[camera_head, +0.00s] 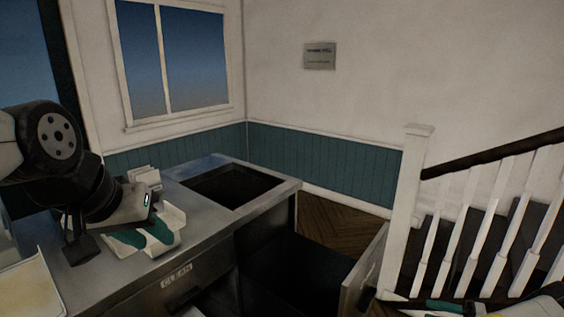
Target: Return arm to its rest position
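My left arm comes in from the left and reaches down over the steel counter (205,232). My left gripper (82,247) is low over the counter's left part, beside a white tray (172,222) with teal pieces (157,232) in it. The wrist with a small lit display hides part of the tray. I cannot tell whether the fingers are open or shut, or whether they touch anything.
The counter has a dark sunken well (232,185) and a front labelled CLEAN (177,276). A white stair railing (405,210) stands at the right. The space above the counter's right part is clear.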

